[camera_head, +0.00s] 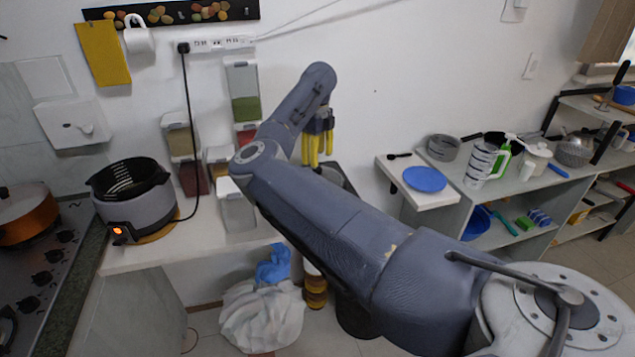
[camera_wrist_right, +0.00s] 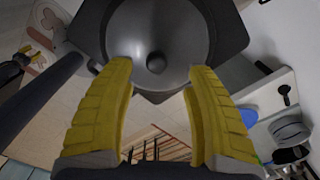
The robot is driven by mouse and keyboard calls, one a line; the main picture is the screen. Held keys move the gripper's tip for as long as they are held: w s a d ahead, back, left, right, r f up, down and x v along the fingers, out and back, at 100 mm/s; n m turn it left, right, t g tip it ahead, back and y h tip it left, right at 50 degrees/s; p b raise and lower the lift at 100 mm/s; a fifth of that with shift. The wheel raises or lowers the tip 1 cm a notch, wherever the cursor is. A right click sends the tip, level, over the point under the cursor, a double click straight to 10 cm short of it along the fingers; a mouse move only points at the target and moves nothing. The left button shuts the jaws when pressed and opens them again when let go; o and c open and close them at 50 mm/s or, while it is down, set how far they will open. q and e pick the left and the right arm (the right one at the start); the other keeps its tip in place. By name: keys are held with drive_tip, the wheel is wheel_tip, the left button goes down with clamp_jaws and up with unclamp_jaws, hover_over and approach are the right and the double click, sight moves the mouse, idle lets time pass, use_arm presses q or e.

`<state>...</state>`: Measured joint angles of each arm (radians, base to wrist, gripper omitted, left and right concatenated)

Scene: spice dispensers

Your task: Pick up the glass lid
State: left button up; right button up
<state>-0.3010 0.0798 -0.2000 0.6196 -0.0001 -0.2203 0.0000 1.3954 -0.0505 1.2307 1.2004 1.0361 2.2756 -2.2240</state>
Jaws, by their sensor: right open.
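A round grey lid with a dark centre knob (camera_wrist_right: 155,62) fills the upper middle of the right wrist view. It lies on a dark, square-cornered container (camera_wrist_right: 228,25). In the head view my right gripper (camera_head: 318,158) points down over the dark container (camera_head: 345,180), and my arm hides part of it. I cannot make out the lid there. In the right wrist view my right gripper (camera_wrist_right: 160,85) is open and empty, its yellow fingertips apart on either side of the knob. Whether they touch the lid cannot be told. My left gripper does not show in the head view.
Spice dispensers (camera_head: 242,92) hang on the wall left of my arm. A rice cooker (camera_head: 145,205) stands on the counter. A white ledge with a blue plate (camera_head: 425,179) and a shelf with pots are to the right. A white bag (camera_head: 262,315) is on the floor.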

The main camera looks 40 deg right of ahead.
sight(318, 168)
drive_tip(key=shift+s+a+f, duration=0.1)
drive_tip(key=shift+f, duration=1.25)
drive_tip(key=shift+s+a+f, duration=0.1)
drive_tip(key=shift+f, duration=1.2)
clamp_jaws()
